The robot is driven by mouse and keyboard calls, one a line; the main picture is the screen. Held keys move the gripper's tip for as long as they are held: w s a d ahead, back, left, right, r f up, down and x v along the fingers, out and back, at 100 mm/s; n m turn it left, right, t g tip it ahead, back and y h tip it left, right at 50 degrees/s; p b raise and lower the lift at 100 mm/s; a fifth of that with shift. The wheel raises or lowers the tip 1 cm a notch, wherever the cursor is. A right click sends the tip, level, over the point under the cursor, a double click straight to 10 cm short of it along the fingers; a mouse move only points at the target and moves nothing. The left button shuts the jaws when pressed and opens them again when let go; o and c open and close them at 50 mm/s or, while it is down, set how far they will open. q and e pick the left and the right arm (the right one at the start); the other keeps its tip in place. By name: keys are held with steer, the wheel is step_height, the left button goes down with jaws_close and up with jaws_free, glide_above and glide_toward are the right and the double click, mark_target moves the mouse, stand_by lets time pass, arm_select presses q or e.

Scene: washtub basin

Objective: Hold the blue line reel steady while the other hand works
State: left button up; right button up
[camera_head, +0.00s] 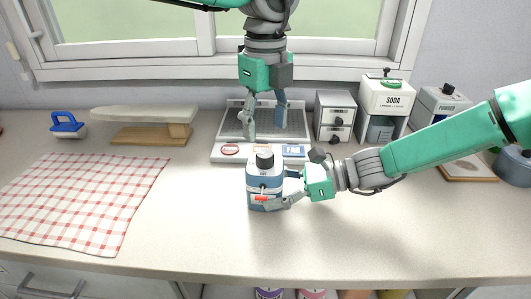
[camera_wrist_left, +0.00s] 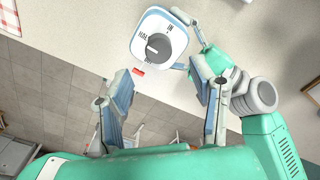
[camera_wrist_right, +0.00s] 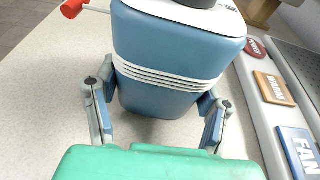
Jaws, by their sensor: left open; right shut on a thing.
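The blue line reel (camera_head: 256,183) stands upright on the counter, a blue box with white bands, a white top and a black knob (camera_head: 264,160). A red pull tab (camera_head: 262,199) sticks out of its front. My right gripper (camera_head: 282,188) is shut on the reel from the right side; the right wrist view shows its fingers on either side of the blue body (camera_wrist_right: 165,65). My left gripper (camera_head: 266,131) is open and empty, pointing down above and behind the reel. The left wrist view shows the reel's marked white top (camera_wrist_left: 172,25) beyond the open fingers.
A drying panel with labelled buttons (camera_head: 228,151) lies behind the reel. A drawer box (camera_head: 335,113) and soda dispenser (camera_head: 392,97) stand back right. The front counter is clear.

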mark_target(266, 153)
arm_select(q)
step_height(266, 153, down, 7)
steer(key=shift+r, duration=0.1)
stand_by(0.3)
steer(key=c, duration=1.2)
